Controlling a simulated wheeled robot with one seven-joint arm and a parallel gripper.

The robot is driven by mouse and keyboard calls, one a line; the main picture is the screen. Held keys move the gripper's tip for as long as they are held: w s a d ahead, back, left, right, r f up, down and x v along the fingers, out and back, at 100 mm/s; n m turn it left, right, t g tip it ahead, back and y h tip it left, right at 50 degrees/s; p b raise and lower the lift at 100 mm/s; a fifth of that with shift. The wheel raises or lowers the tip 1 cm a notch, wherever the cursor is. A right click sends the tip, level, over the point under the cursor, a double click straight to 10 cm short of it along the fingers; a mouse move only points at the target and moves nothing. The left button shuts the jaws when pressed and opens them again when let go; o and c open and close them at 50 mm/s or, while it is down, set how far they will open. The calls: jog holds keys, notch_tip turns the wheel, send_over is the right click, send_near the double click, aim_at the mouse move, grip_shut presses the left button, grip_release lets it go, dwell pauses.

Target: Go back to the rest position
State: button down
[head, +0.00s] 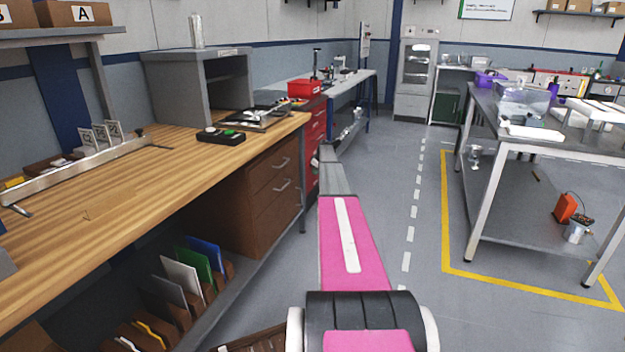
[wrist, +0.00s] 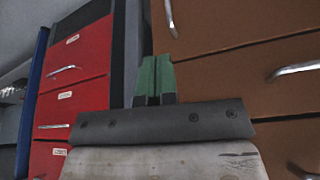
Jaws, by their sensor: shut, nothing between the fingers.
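My gripper (wrist: 154,80) shows in the wrist view as two green fingers side by side, shut with nothing between them. Behind the fingers in that view are the brown drawer front (wrist: 225,85) on the right and the red drawer cabinet (wrist: 75,90) on the left. In the head view my pink arm stretches forward and low beside the wooden workbench; the fingers cannot be made out there.
The wooden workbench (head: 190,180) runs along the left, with brown drawers (head: 275,185) and a red cabinet (head: 314,145) close to my arm. A steel table (head: 560,148) stands at the right inside a yellow floor line (head: 447,220). The grey aisle (head: 415,190) between is clear.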

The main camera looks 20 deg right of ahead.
jog(key=s+a+f+m+g, duration=0.1)
jog(key=s+a+m+g, duration=0.15)
jog(key=s+a, duration=2.7)
jog(key=s+a+m, duration=0.1)
jog(key=s+a, duration=0.4)
jog(key=s, duration=0.6)
jog(key=s+a+r+m+g+h, duration=0.1)
jog(key=s+a, duration=0.5)
jog(key=s, duration=0.4)
jog(key=s+a+r+m+h, duration=0.1)
jog(key=s+a, duration=0.5)
jog(key=s, duration=0.5)
jog(key=shift+s+a, duration=0.25)
jog(key=shift+s, duration=0.1)
jog(key=shift+m, duration=0.25)
